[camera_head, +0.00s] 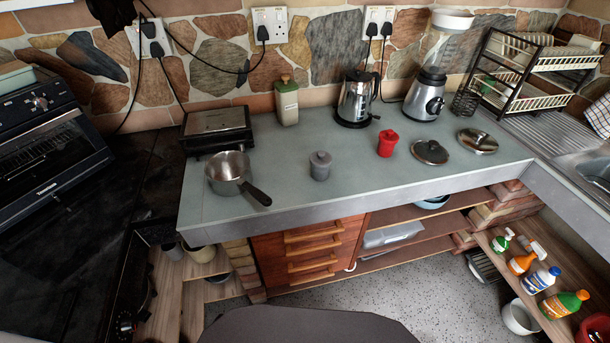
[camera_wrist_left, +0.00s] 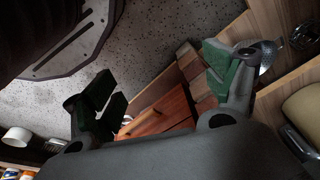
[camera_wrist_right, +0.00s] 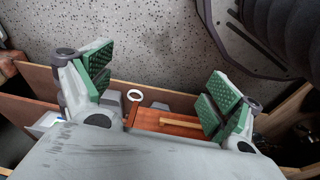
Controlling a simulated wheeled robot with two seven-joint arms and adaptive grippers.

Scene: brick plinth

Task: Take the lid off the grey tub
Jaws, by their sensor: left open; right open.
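The grey tub (camera_head: 320,172) stands upright on the counter, near the front middle, between the saucepan and the red tub. Its grey lid (camera_head: 320,157) sits on top, with a small knob. Neither gripper shows in the head view. In the left wrist view my left gripper (camera_wrist_left: 158,82) is open and empty, its green-padded fingers spread wide. In the right wrist view my right gripper (camera_wrist_right: 160,84) is open and empty too. Both wrist views show the floor and the wooden drawers below the counter, and the tub is in neither of them.
On the counter (camera_head: 300,205) a saucepan (camera_head: 229,172) stands left of the tub, its handle pointing to the front. A red tub (camera_head: 387,143) and two round lids (camera_head: 430,152) (camera_head: 478,141) lie to the right.

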